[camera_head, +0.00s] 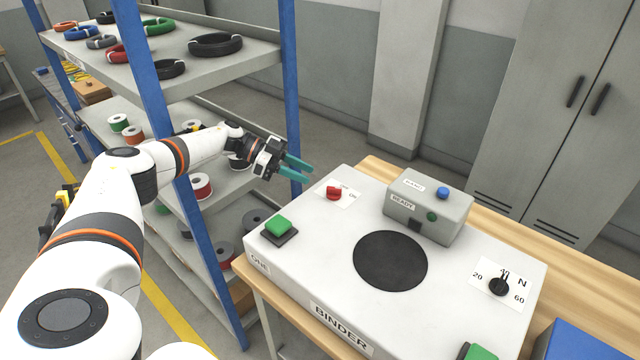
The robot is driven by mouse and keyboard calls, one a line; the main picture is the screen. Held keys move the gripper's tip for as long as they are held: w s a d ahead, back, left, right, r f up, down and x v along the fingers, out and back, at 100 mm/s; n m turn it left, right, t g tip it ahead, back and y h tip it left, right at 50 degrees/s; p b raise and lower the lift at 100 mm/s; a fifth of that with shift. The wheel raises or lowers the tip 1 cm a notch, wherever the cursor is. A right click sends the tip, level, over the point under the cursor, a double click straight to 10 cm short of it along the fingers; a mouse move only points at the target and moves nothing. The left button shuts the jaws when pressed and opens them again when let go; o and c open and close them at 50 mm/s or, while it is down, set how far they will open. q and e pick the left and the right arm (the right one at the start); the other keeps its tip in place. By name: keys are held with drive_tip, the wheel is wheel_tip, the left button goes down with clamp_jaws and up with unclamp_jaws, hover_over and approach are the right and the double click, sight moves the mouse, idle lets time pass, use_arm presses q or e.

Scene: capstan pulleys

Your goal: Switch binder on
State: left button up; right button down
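The binder (310,258) is a white box on a wooden table, with "BINDER" on its front edge. A red switch (334,193) sits on a small white label at its back left; "ON" shows at the label's right side. I cannot tell which way the switch points. My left gripper (309,175) has teal fingers, a gap between them, and nothing in it. It is in the air behind and left of the switch, apart from it, pointing right. My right gripper is out of view.
The binder also carries a green button (278,226), a black disc (390,260), a grey box (429,207) with a blue button, and a black dial (498,286). A blue-post shelf (230,70) with cable coils and spools stands close to my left arm.

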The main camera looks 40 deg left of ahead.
use_arm(q)
drive_tip(key=shift+v, duration=1.65)
